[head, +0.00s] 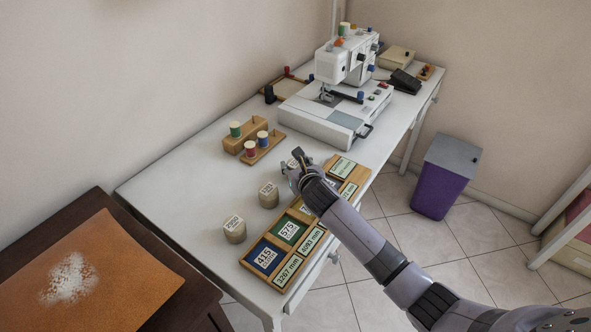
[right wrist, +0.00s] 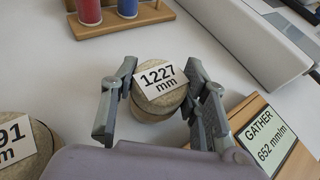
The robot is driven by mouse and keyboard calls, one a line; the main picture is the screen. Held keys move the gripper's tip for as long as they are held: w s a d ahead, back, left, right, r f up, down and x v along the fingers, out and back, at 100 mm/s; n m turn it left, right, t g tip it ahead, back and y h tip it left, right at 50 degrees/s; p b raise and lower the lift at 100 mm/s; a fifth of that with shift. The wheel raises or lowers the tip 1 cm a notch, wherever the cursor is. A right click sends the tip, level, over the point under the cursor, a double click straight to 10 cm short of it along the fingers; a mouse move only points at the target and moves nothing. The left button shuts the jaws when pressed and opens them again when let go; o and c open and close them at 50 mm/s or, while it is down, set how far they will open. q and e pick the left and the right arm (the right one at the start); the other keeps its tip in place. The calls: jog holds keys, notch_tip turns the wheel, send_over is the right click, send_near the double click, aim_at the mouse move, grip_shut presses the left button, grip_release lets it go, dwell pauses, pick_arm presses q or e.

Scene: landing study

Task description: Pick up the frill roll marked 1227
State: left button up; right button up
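The roll marked 1227 mm (right wrist: 158,92) is a short tan cylinder with a white label on top, upright on the white table. In the head view it is mostly hidden by my right gripper (head: 298,168). In the right wrist view my right gripper (right wrist: 163,100) is open, with one finger on each side of the roll. A gap shows between the roll and the left finger; the right finger is very close, and I cannot tell whether it touches. My left gripper is not in view.
Two other tan rolls (head: 268,196) (head: 234,230) stand nearer the front left. A wooden card tray (head: 246,262) runs along the right edge. Wooden spool stands (head: 246,139) and a sewing machine (head: 338,112) lie beyond. The table's left side is clear.

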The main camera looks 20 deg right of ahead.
jog(key=c, duration=0.6)
jog(key=shift+r, duration=0.1)
